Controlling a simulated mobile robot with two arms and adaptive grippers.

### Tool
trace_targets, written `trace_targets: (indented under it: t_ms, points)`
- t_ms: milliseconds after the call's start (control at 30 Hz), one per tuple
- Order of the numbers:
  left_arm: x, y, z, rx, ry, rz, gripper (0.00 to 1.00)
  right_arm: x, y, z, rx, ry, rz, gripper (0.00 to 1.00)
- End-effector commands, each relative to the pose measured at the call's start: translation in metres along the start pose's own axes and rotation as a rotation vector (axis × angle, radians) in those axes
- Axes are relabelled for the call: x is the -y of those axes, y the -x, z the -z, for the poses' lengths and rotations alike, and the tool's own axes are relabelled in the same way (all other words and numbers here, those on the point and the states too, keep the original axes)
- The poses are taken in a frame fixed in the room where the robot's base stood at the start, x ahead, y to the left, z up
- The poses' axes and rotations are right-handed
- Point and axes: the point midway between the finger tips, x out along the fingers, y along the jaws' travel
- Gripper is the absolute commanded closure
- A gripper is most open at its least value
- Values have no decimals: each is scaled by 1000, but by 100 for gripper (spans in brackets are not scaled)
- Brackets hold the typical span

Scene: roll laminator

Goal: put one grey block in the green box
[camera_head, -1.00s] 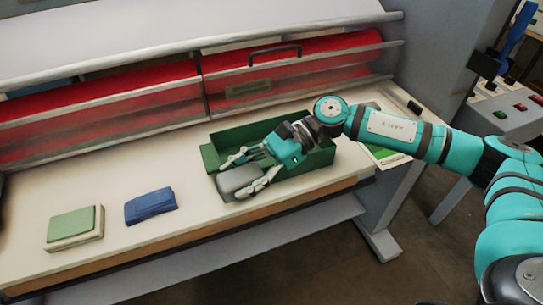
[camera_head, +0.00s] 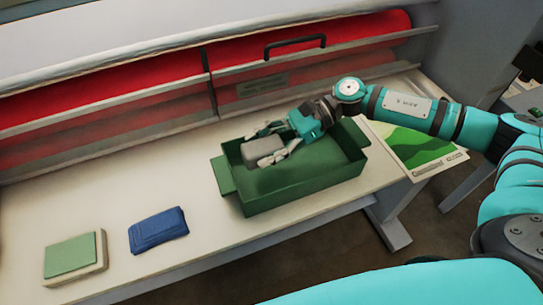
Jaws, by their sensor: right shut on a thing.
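The green box (camera_head: 300,193) is an open tray with a tab at each end, standing on the white table. My right gripper (camera_head: 271,146) is over the left part of the box, pointing left, and is shut on a grey block (camera_head: 263,152). The block overlaps the box's opening in the picture; I cannot tell whether it touches the box's floor or hangs above it. The fingers hide part of the block. My left gripper is not in view.
A blue folded cloth (camera_head: 158,231) and a pale block with a green top (camera_head: 75,258) lie left of the box. A green-and-white printed sheet (camera_head: 415,147) lies right of it. The laminator's red roller (camera_head: 130,97) runs behind.

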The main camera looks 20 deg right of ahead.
Motion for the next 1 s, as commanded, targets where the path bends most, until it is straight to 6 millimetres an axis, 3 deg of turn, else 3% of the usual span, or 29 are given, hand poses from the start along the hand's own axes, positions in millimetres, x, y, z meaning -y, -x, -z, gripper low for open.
trace_targets:
  t_ms: [33, 300, 500, 700, 967, 1000]
  points:
    - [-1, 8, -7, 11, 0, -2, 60, 1, -2, 4, 4, -5, 0, 100]
    - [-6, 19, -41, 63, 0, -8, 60, 1, -14, 32, 3, -1, 2, 100]
    - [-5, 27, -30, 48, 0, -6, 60, 1, -24, 56, 4, -1, 1, 100]
    - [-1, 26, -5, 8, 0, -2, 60, 1, -26, 62, 4, 2, 3, 100]
    - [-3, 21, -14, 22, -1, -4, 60, 1, -28, 65, 3, 3, 2, 100]
    - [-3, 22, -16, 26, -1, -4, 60, 0, -28, 66, 1, 1, 2, 51]
